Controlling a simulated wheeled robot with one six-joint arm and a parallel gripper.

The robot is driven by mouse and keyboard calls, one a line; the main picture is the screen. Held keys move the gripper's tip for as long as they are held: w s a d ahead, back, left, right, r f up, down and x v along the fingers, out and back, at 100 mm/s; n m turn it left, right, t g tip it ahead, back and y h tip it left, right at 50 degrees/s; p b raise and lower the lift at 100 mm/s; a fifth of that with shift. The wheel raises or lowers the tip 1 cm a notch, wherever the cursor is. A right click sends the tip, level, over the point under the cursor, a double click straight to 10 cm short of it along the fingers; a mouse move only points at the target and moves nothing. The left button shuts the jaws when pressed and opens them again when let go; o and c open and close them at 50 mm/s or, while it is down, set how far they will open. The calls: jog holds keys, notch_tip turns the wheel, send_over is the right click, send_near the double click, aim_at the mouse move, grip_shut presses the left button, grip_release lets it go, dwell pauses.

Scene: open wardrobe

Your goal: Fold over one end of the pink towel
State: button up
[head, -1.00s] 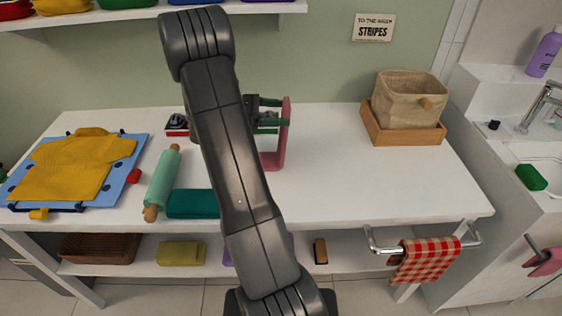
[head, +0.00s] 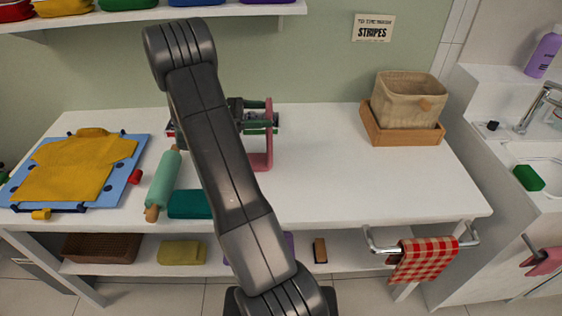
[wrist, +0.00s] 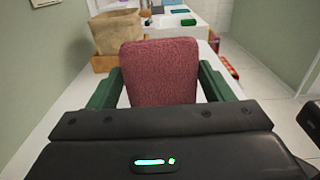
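The pink towel (head: 268,152) is on the white table behind my arm. Its right end stands about upright, and a low part lies toward the left, mostly hidden by my arm. My gripper (head: 274,122) points to the right with its dark green fingers level. In the wrist view the raised pink end (wrist: 160,75) stands between the two fingers, which are wide apart and appear to press its two side edges. The fingertips of my gripper (wrist: 160,66) also show there, one on each side of the towel.
A teal block (head: 188,205) and a rolling pin (head: 163,178) lie left of my arm. A blue board (head: 128,150) with a yellow shirt (head: 65,175) lies farther left. A beige basket (head: 405,100) stands in a wooden tray (head: 398,137) at right. The table's middle right is clear.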

jog(key=a+p, duration=0.1)
jog(key=a, duration=0.2)
jog(key=shift+s+a, duration=0.1)
jog(key=shift+a, duration=0.3)
jog(key=a, duration=0.3)
jog(key=shift+a+f+p, duration=0.35)
jog(key=shift+a+f, duration=0.05)
jog(key=shift+a, duration=0.1)
